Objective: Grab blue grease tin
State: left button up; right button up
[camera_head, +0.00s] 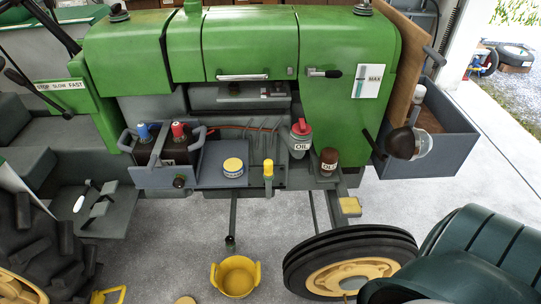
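The grease tin (233,167) is a small round tin with a yellow lid and a blue and white label band. It stands upright on the grey side shelf (210,168) of the green tractor, near the middle of the head view. Nothing covers its top or its front. Neither of my grippers shows in this view.
A battery (170,148) with blue and red caps sits left of the tin. To its right are a yellow-topped fitting (268,170), a red-topped oil can (301,133) and a brown jar (328,159). A yellow bucket (237,277) and front wheel (350,264) are below.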

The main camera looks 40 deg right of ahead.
aim_at(232, 168)
jog(key=i+j+z, duration=0.15)
jog(key=z, duration=0.25)
jog(key=i+j+z, duration=0.1)
jog(key=j+z, duration=0.15)
jog(key=z, duration=0.15)
jog(key=j+z, duration=0.2)
jog(key=z, duration=0.2)
jog(key=i+j+z, duration=0.1)
jog(key=j+z, duration=1.05)
jog(key=i+l, duration=0.05)
